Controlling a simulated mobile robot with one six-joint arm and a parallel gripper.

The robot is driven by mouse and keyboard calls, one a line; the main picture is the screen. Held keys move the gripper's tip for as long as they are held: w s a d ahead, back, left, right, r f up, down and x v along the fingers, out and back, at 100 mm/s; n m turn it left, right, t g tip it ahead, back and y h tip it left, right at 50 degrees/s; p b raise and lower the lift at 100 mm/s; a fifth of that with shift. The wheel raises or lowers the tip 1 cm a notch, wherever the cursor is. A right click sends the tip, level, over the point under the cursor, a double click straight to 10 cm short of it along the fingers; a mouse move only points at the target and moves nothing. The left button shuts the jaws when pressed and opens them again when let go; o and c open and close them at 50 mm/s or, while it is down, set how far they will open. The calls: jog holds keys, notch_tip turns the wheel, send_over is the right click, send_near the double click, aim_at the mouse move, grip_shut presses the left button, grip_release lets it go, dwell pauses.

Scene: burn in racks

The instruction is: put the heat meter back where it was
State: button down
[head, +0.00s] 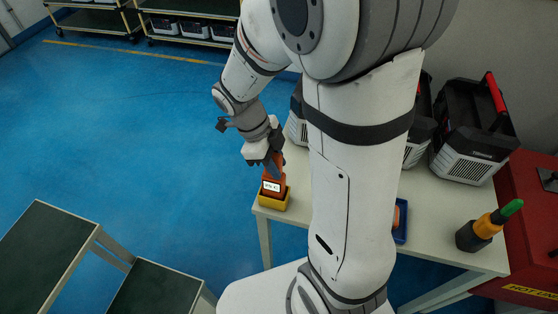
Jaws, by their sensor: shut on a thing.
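The heat meter (273,186) is an orange handheld device with a small white display. It stands upright in or just above a yellow holder (273,203) at the left end of the white table (445,239). I cannot tell whether it rests on the holder's bottom. My gripper (271,166) is shut on the top of the heat meter, pointing down. The fingertips are partly hidden by the gripper body and the meter.
Black and grey cases (476,130) stand along the table's back, partly behind my arm. A blue tray (401,222) is mostly hidden by my arm. A dark and orange tool with a green tip (488,226) stands at right, near a red cabinet (528,215). Dark-topped carts (42,258) stand lower left.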

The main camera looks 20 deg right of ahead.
jog(key=shift+f+b, duration=0.55)
jog(key=shift+b, duration=0.05)
jog(key=c, duration=1.1)
grip_release()
jog(key=shift+o, duration=0.2)
jog(key=r+n, duration=0.1)
jog(key=r, duration=0.1)
jog(key=a+r, duration=0.1)
jog(key=r, duration=0.2)
jog(key=a+r+n, duration=0.1)
jog(key=r, duration=0.2)
jog(key=shift+w+n+t+y, duration=0.3)
jog(key=shift+w+y, duration=0.1)
jog(key=n, duration=0.2)
jog(key=s+n, duration=0.1)
jog(key=n, duration=0.1)
jog(key=s+d+r+n+t+y, duration=0.1)
jog(key=shift+n, duration=0.4)
jog(key=s+n+t, duration=0.1)
jog(key=n, duration=0.4)
jog(key=s+d+r+n+t+y, duration=0.1)
jog(key=s+n, duration=0.1)
jog(key=n, duration=0.4)
jog(key=s+n+t+y, duration=0.1)
jog(key=s+n, duration=0.1)
jog(key=n, duration=0.3)
jog(key=shift+d+r+n+t, duration=0.2)
jog(key=shift+r+n+t, duration=0.1)
jog(key=shift+n+t, duration=0.1)
